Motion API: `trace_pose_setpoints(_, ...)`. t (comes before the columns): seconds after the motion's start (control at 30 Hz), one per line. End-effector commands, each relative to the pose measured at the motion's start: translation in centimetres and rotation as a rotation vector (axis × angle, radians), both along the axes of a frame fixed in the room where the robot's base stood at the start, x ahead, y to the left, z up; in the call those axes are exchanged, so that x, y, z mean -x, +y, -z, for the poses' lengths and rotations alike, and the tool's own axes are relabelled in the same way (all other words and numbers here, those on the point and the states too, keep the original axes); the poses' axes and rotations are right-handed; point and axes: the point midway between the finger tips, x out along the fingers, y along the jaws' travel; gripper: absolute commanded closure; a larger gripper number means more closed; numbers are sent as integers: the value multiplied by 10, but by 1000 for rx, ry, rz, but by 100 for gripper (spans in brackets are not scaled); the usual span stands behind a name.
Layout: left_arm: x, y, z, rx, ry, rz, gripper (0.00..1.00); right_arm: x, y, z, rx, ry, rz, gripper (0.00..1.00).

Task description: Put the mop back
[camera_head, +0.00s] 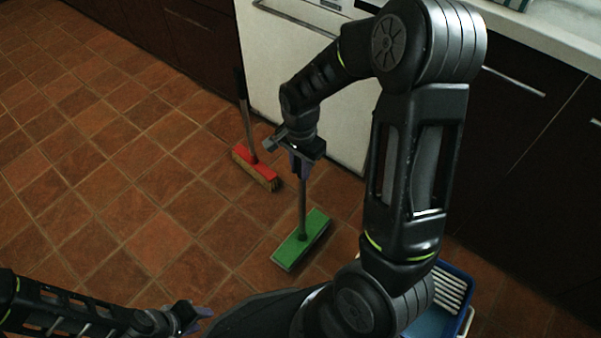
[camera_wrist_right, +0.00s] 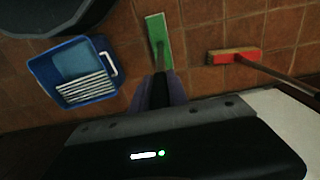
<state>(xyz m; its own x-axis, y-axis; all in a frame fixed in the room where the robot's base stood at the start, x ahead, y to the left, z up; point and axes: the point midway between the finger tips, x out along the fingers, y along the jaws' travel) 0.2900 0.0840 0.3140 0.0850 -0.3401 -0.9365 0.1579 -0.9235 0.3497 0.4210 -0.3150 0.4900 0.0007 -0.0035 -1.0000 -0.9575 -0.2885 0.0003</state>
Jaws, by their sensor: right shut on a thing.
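The mop has a flat green head (camera_head: 301,239) and a thin grey handle. My right gripper (camera_head: 302,150) is shut on the mop handle, above the head. In the head view the mop is near upright, its head at or just above the tiled floor; I cannot tell which. In the right wrist view the green head (camera_wrist_right: 158,40) lies beyond my right gripper (camera_wrist_right: 160,95). My left gripper (camera_head: 190,315) is at the bottom left of the head view, away from the mop; its fingers are too dark and small to read.
A red broom (camera_head: 255,168) stands upright against the white appliance (camera_head: 285,60), left of the mop. A blue bucket (camera_wrist_right: 75,70) with a white slatted wringer is partly hidden by my right arm in the head view. Dark cabinets (camera_head: 530,130) line the right. Open tiled floor lies left.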

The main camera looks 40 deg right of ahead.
Motion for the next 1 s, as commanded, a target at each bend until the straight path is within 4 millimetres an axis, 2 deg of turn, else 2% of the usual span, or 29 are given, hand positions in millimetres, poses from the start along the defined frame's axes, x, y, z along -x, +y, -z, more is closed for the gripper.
trace_pose_setpoints(0.03,-1,1,6,-1,-2,-3,64,0,0,11,1,2,0,100)
trace_pose_setpoints(0.13,-2,2,9,-3,-3,-6,64,0,0,21,0,0,-1,100)
trace_pose_setpoints(0.53,-3,3,11,-4,-5,-6,64,-1,0,25,0,-1,0,100)
trace_pose_setpoints(0.57,-3,3,11,-5,-4,-7,64,0,0,26,0,0,0,79)
trace_pose_setpoints(0.6,-3,3,10,-5,-4,-6,64,0,0,25,0,0,0,76)
trace_pose_setpoints(0.8,-3,3,10,-4,-5,-6,64,0,0,25,0,0,0,60)
trace_pose_setpoints(1.0,-3,3,10,-4,-5,-6,64,0,0,25,0,0,0,58)
